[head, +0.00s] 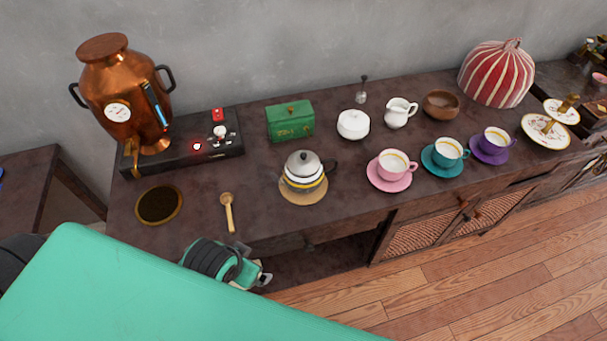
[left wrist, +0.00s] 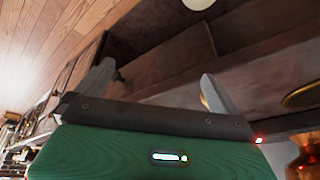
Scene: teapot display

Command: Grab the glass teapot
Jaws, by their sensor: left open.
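The teapot (head: 304,179) has a grey domed lid, a pale body with yellow and dark bands and a dark handle on its right. It stands upright on a round tan coaster (head: 302,196) near the table's front edge. My left gripper (head: 262,275), partly hidden by my own arm in the head view, is below and left of the teapot, apart from it, by the table front. In the left wrist view, its two fingers (left wrist: 158,90) are spread with nothing between them. The teapot cannot be made out there. My right gripper is not in view.
A wooden spoon (head: 228,212) and a round dark mat (head: 159,205) lie left of the teapot. A copper urn (head: 122,100) stands at the back left. Behind are a green box (head: 290,122) and white sugar bowl (head: 353,125); a pink cup (head: 392,165) is at right.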

